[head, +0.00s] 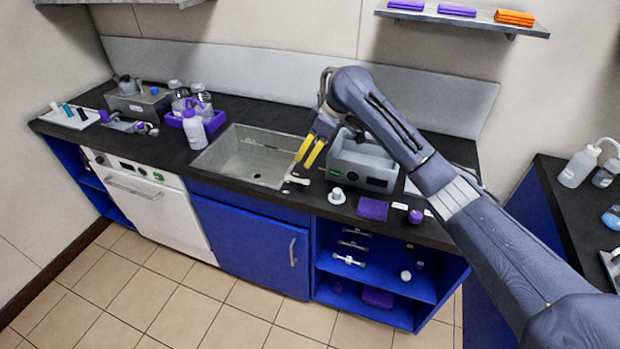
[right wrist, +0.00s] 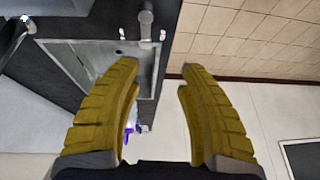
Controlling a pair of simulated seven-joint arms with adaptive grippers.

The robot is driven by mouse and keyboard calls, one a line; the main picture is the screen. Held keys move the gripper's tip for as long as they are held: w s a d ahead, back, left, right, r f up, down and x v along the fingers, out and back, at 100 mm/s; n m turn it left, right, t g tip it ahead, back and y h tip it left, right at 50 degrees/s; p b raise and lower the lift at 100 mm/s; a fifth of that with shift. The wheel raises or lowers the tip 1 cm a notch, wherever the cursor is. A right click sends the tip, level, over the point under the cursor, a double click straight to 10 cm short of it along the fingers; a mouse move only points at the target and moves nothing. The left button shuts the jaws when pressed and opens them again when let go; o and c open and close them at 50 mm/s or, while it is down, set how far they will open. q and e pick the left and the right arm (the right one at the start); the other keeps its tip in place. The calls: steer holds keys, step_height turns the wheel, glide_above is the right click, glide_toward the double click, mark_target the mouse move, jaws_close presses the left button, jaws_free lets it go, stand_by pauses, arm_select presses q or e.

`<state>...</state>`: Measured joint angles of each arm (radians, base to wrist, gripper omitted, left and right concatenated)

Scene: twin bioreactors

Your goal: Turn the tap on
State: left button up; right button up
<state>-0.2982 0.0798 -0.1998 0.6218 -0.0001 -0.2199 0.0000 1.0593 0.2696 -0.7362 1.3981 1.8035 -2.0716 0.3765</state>
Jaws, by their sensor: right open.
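The tap is a small pale grey fitting (head: 297,179) at the right end of the sink (head: 225,160), by its front corner. It also shows in the right wrist view (right wrist: 146,32), near the top, beyond the fingertips. Its handle is too small to tell apart from its spout. My right gripper (head: 303,163) is open and empty, with yellow fingers pointing down above the tap, apart from it. In the right wrist view the two fingers (right wrist: 158,70) stand wide apart with nothing between them. My left gripper is not in view.
A grey device (head: 362,163) stands right of the sink, close to my right gripper. A white round item (head: 337,196) and a purple pad (head: 373,208) lie near the counter's front. A purple tray (head: 173,122) with bottles is left of the sink. The sink basin looks empty.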

mark_target(297, 180)
step_height(297, 180, up, 3)
steer(key=w+d, duration=0.1)
steer(key=d, duration=0.2)
steer(key=shift+h, duration=0.4)
steer(key=x, duration=1.7)
steer(key=shift+w+a, duration=0.15)
steer(key=shift+w, duration=0.2)
steer(key=shift+t, duration=0.3)
jaws_close()
